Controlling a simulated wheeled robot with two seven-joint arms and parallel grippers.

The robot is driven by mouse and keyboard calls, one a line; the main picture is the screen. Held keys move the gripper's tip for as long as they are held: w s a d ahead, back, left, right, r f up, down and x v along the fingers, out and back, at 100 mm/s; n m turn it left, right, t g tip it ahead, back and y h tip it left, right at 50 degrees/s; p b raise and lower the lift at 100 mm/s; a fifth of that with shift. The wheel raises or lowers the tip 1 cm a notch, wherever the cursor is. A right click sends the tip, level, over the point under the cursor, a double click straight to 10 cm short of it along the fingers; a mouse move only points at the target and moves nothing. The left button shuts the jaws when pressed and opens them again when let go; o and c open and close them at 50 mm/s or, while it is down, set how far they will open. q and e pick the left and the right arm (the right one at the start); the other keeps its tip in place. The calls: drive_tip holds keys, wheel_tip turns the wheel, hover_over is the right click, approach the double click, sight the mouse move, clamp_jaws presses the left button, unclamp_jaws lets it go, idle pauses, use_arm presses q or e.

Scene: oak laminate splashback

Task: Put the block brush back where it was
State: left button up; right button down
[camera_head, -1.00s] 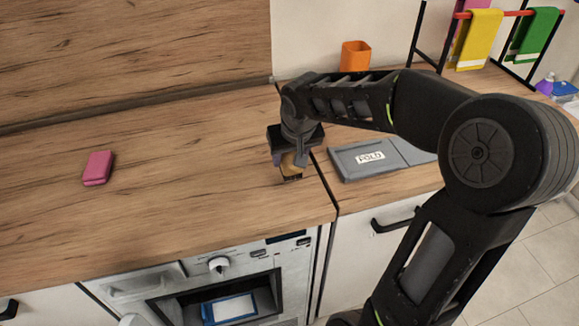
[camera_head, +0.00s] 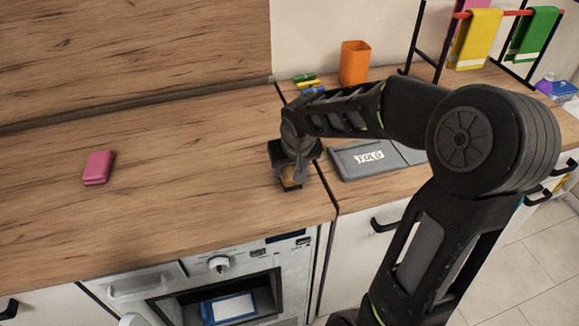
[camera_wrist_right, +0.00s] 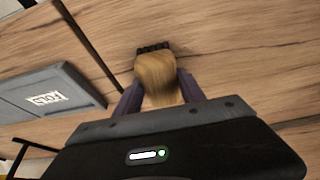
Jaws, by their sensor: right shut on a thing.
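The block brush (camera_wrist_right: 157,77) has a tan wooden body and dark bristles at its far end. It also shows in the head view (camera_head: 291,177), partly hidden by the gripper. My right gripper (camera_wrist_right: 160,92) is shut on it, with a purple finger on each side of the wood. In the head view the right gripper (camera_head: 293,168) is low over the wooden counter, left of the seam. I cannot tell whether the bristles touch the counter. My left gripper is not in view.
A grey folding board (camera_head: 370,159) lies right of the seam. A pink sponge-like block (camera_head: 98,168) lies on the left counter. An orange cup (camera_head: 354,63), small coloured items (camera_head: 307,83) and a towel rack (camera_head: 414,40) stand behind. Clear counter (camera_head: 190,165) lies left of the gripper.

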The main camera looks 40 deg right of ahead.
drive_tip(key=c, duration=0.7)
unclamp_jaws()
drive_tip(key=shift+r, duration=0.4)
drive_tip(key=v, duration=1.1)
drive_tip(key=shift+s+r, duration=0.1)
drive_tip(key=shift+r, duration=0.1)
